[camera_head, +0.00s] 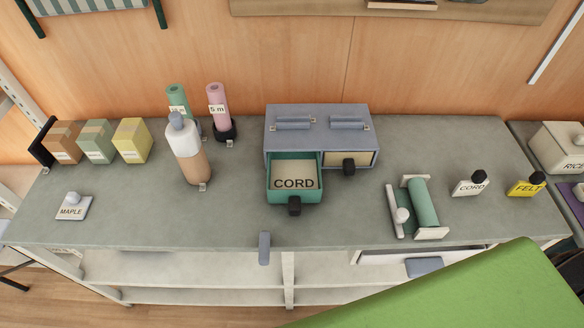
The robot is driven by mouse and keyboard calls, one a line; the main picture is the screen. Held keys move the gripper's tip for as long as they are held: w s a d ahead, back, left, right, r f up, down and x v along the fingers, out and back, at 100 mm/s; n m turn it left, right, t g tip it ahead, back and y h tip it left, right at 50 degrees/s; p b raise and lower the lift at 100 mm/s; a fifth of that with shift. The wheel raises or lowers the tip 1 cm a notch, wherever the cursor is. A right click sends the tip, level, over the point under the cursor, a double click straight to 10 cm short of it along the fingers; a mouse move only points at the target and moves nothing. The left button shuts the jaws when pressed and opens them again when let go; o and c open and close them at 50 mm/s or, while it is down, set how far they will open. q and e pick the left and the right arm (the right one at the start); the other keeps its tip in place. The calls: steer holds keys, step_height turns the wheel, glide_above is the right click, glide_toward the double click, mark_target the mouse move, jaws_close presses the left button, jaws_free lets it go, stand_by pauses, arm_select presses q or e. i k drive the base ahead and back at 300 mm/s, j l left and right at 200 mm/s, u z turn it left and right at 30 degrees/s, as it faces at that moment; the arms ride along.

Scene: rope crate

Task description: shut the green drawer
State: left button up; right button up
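The green drawer (275,191) stands pulled out at the left side of a small blue-grey cabinet (268,130). It has a dark knob (294,206) on its front. A pale surface marked CORD (296,183) shows inside the drawer. Beside it, the cabinet's right drawer (365,158) has a cream front and a dark knob (349,166), and looks shut. Neither of my grippers is in view.
A white-topped bottle (186,150) stands left of the cabinet. A green roll on a holder (424,203) lies to the right. The grey worktop (230,220) in front of the drawer is clear. A large bright green shape crosses the lower right.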

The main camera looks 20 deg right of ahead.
mark_target(294, 179)
steer(key=k+l+z, duration=0.5)
steer(key=l+z, duration=0.2)
steer(key=l, duration=0.2)
steer(key=z, duration=0.85)
